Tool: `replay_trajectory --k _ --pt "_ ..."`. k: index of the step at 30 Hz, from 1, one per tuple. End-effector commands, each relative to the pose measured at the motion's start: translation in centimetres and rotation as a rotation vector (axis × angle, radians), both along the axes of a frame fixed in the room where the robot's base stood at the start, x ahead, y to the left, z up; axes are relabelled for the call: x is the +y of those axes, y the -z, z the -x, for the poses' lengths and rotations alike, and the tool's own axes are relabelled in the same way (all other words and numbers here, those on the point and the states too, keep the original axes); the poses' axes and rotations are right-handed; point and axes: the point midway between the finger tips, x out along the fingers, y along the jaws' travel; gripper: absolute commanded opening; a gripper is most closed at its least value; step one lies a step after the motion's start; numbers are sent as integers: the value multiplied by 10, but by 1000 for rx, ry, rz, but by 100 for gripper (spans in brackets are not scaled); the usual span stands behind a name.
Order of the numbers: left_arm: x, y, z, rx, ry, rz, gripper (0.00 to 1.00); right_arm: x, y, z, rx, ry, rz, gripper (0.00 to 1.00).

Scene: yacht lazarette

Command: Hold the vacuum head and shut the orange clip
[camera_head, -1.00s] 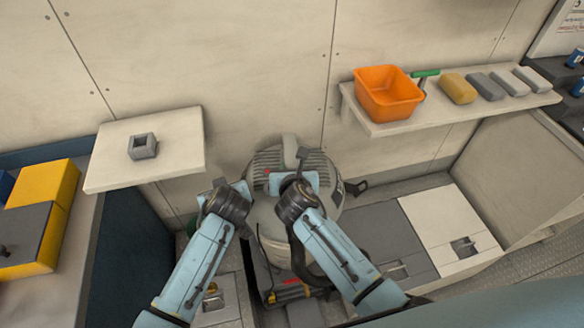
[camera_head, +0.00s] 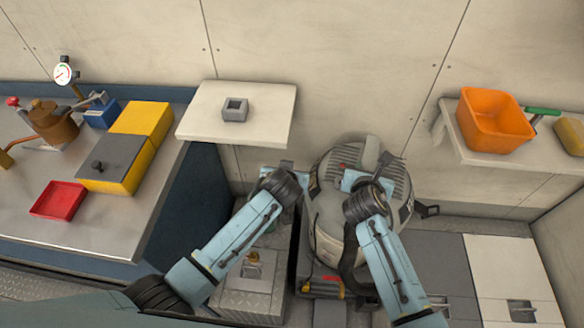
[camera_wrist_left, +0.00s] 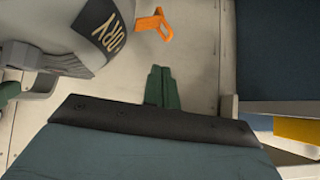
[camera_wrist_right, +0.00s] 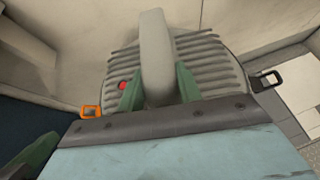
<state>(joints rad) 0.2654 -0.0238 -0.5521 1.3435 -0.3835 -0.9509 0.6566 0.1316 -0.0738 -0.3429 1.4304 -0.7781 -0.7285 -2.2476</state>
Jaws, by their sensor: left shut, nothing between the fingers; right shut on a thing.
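The vacuum head (camera_head: 335,165) is a grey, ribbed, rounded lid with a raised handle (camera_wrist_right: 156,50) and a red button. My right gripper (camera_wrist_right: 158,88) is shut on that handle. The orange clip (camera_wrist_left: 155,24) hangs at the left side of the vacuum and sticks out from it; it also shows in the right wrist view (camera_wrist_right: 90,112). In the head view I cannot make the clip out. My left gripper (camera_wrist_left: 163,72) is shut and empty, just below the clip in its wrist view and apart from it. In the head view my wrists hide most of both grippers' fingers.
A black clip (camera_wrist_right: 266,81) sticks out on the vacuum's right side. A small wall shelf (camera_head: 262,128) with a grey square block (camera_head: 235,109) is behind my left arm. A workbench (camera_head: 110,215) stands at left. An orange bin (camera_head: 494,120) is on the right shelf.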

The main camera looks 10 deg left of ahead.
Motion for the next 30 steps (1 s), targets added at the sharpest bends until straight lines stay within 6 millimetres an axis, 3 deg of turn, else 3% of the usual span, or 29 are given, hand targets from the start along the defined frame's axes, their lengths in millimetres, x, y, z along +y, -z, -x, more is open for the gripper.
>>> replay_trajectory --k 7,20,30 --pt "23 8 -2 -6 155 -62 0 -1 1 0 1 4 2 3" --pt "25 9 -3 -8 173 -70 0 -1 1 0 1 2 2 3" --pt "24 28 -24 -9 171 -71 0 -1 1 0 1 2 2 3"
